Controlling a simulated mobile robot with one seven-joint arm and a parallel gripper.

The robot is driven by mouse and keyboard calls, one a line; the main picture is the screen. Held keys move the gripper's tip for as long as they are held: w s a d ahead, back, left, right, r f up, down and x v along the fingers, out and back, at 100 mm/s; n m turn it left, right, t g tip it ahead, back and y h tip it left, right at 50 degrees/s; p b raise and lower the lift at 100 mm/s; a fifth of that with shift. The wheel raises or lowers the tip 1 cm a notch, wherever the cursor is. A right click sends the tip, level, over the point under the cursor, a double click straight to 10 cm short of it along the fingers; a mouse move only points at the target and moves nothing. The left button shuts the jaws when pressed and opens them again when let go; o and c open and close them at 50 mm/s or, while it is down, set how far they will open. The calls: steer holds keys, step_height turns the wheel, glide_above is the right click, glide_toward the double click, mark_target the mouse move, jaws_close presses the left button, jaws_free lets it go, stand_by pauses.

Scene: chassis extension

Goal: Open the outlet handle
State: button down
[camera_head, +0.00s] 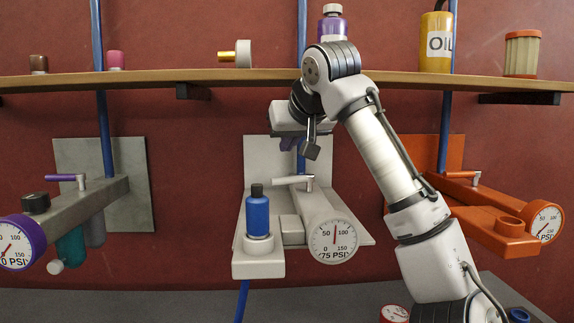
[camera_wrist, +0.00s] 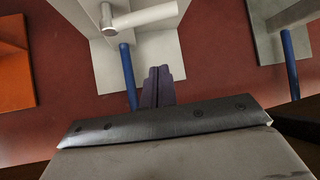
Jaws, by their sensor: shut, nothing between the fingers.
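Three lever handles show in the head view: a white one (camera_head: 293,180) on the middle assembly, a purple one (camera_head: 66,178) on the left assembly and an orange one (camera_head: 463,175) on the right. Which of them is the outlet handle is not marked. My gripper (camera_head: 291,144) is above the middle assembly, over the white handle and apart from it. In the wrist view my gripper (camera_wrist: 164,70) has its two dark fingers together and empty. The white handle (camera_wrist: 147,17) shows beyond the fingertips at the top, with a gap between.
A blue bottle (camera_head: 257,213) stands on the middle assembly beside a round gauge (camera_head: 333,237). A wooden shelf (camera_head: 130,80) crosses behind, bearing a purple bottle (camera_head: 332,24), a yellow oil can (camera_head: 436,42) and a filter (camera_head: 521,53). Blue pipes (camera_head: 104,130) run down the red wall.

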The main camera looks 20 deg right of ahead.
mark_target(288, 178)
steer(key=f, duration=0.2)
steer(key=w+f, duration=0.1)
steer(key=f, duration=0.1)
steer(key=shift+w+f, duration=0.2)
steer(key=shift+f, duration=0.2)
steer(key=shift+s+f, duration=0.25)
steer(key=shift+w+r+p, duration=0.1)
steer(key=shift+p, duration=0.65)
steer(key=shift+s+n, duration=0.3)
steer(key=shift+w+y+p, duration=0.1)
steer(key=shift+y+p, duration=0.2)
steer(key=shift+p, duration=0.15)
